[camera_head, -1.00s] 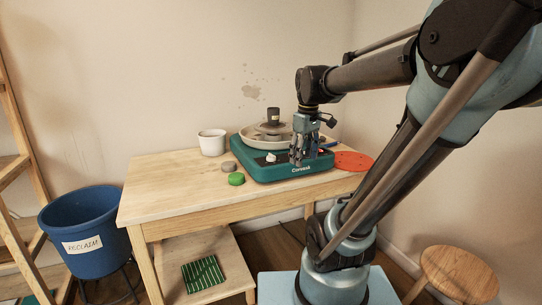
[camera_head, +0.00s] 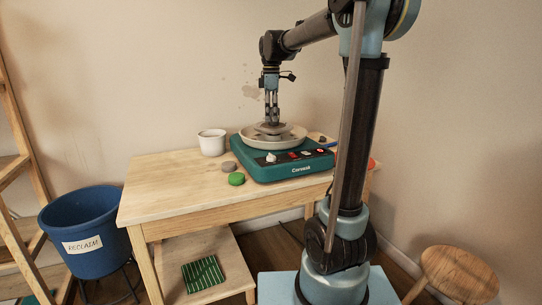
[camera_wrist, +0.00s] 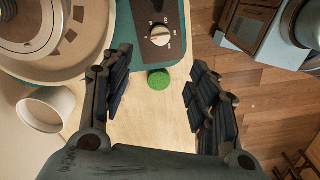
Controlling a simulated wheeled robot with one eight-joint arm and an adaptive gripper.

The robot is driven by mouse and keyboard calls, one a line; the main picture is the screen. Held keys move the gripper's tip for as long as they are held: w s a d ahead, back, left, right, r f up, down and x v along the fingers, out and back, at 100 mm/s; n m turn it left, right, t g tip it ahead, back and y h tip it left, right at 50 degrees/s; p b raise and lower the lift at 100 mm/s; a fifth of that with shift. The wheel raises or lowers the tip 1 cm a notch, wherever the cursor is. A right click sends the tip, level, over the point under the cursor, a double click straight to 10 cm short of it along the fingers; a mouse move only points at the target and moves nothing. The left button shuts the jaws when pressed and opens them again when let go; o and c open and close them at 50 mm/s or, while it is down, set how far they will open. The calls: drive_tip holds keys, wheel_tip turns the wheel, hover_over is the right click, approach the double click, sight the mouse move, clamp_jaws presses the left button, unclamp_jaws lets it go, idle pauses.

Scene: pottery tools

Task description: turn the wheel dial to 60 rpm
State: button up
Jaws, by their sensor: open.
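The pottery wheel (camera_head: 290,170) is a teal box on the table with a pale splash pan (camera_head: 295,141) on top. Its white dial (camera_head: 271,157) is on the panel at the left; in the wrist view the dial (camera_wrist: 160,35) shows at top centre, with small marks around it too fine to read. My gripper (camera_head: 272,119) points down over the pan in the head view, above and behind the dial. In the wrist view my gripper (camera_wrist: 160,66) has its fingers spread wide with nothing between them; the dial lies beyond the fingertips.
A green disc (camera_head: 236,179) and a grey disc (camera_head: 229,167) lie left of the wheel. A white cup (camera_head: 212,146) stands behind them. A red disc (camera_head: 372,164) is mostly hidden by my arm. The table's left part (camera_head: 165,185) is clear.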

sight(271, 154)
wheel_tip(271, 154, down, 17)
drive_tip(key=shift+f, duration=0.1)
idle(0.6)
drive_tip(key=c, duration=1.1)
